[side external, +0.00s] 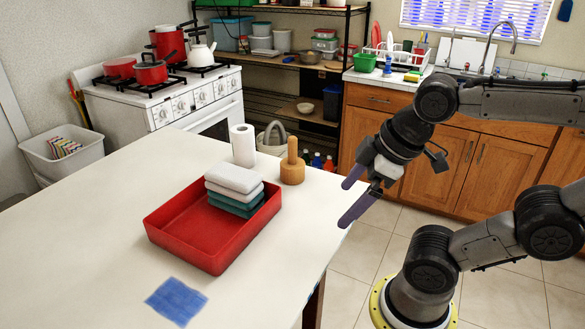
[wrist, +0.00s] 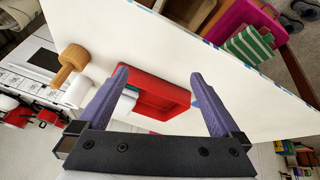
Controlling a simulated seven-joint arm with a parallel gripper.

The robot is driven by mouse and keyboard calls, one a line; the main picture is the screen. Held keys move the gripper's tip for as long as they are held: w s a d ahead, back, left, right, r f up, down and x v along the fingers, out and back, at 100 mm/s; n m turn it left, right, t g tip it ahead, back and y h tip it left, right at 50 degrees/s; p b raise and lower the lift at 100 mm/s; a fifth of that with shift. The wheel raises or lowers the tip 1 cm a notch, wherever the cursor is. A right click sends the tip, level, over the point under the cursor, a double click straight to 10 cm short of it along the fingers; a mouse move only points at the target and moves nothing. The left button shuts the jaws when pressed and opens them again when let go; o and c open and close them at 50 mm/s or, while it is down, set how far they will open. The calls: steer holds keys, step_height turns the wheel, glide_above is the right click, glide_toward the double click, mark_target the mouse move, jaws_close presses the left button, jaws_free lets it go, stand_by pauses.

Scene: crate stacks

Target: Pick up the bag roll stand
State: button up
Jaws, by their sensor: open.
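The bag roll stand appears to be the wooden piece (side external: 292,168) with a thick round base and an upright peg. It stands upright near the table's far right edge, just right of a white roll (side external: 243,146). In the wrist view the wooden piece (wrist: 73,60) shows at the left, outside my fingers. My gripper (side external: 346,204) is open and empty, to the right of the stand and apart from it, by the table's right edge. Its two purple fingers also show spread in the wrist view (wrist: 160,73).
A red tray (side external: 163,230) with a stack of folded cloths (side external: 234,178) stands on the white table (side external: 90,215), left of the stand. A blue cloth (side external: 176,301) lies flat near the front. A stove (side external: 160,105) and wooden cabinets (side external: 490,165) stand behind.

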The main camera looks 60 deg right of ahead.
steer(key=w+d+r+n+g, duration=0.2)
steer(key=w+d+r+n, duration=0.4)
steer(key=w+r+n, duration=0.65)
steer(key=n+g, duration=0.3)
steer(key=n, duration=0.2)
glide_above(292, 162)
step_height(292, 162, down, 7)
steer(key=f, duration=0.1)
steer(key=d+f, duration=0.1)
steer(key=shift+w+d+f+m, duration=0.15)
steer(key=shift+f+m, duration=0.1)
steer(key=shift+f, duration=0.1)
steer(key=shift+d+f, duration=0.15)
steer(key=shift+f, duration=0.15)
steer(key=f, duration=1.3)
steer(key=shift+w+a, duration=0.1)
steer(key=shift+a, duration=0.1)
steer(key=c, duration=1.3)
steer(key=shift+o, duration=0.2)
